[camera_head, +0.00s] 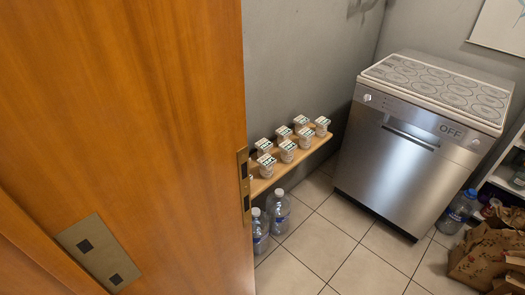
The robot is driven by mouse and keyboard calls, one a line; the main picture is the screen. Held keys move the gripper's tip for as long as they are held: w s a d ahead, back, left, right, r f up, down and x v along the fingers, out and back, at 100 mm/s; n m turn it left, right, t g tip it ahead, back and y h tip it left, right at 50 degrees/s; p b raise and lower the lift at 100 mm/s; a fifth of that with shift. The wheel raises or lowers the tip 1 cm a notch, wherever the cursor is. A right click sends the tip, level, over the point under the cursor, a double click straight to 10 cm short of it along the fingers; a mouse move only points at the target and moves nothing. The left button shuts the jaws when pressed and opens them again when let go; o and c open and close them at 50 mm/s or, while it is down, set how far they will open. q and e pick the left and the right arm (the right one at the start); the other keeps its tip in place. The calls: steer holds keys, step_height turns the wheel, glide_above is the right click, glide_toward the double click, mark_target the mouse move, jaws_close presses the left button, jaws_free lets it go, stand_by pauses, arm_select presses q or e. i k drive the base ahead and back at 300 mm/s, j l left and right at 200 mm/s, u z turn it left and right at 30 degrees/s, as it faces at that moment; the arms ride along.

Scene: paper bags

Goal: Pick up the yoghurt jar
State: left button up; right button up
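Several small yoghurt jars (287,150) with pale printed lids stand in two rows on a narrow wooden shelf (318,144) along the grey wall. The nearest jars are partly hidden by the edge of the wooden door. The jars look alike, and I cannot tell from this view which one the task means. Neither of my grippers shows in the head view.
A wooden door (120,110) fills the left side. Water bottles (278,212) stand on the tiled floor below the shelf. A steel dishwasher (400,150) stands at the back. Paper bags (485,255) and another bottle (457,212) are at right. The middle floor (345,262) is clear.

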mark_target(264, 146)
steer(key=k+l, duration=0.25)
steer(key=i+l, duration=0.3)
steer(key=i+l+u, duration=0.15)
steer(key=i+l, duration=0.35)
steer(key=l, duration=0.2)
steer(key=i+l+u, duration=0.1)
steer(key=i+l, duration=0.4)
steer(key=l, duration=0.25)
steer(key=i+l+u, duration=0.15)
steer(key=i+l, duration=0.35)
steer(key=l, duration=0.3)
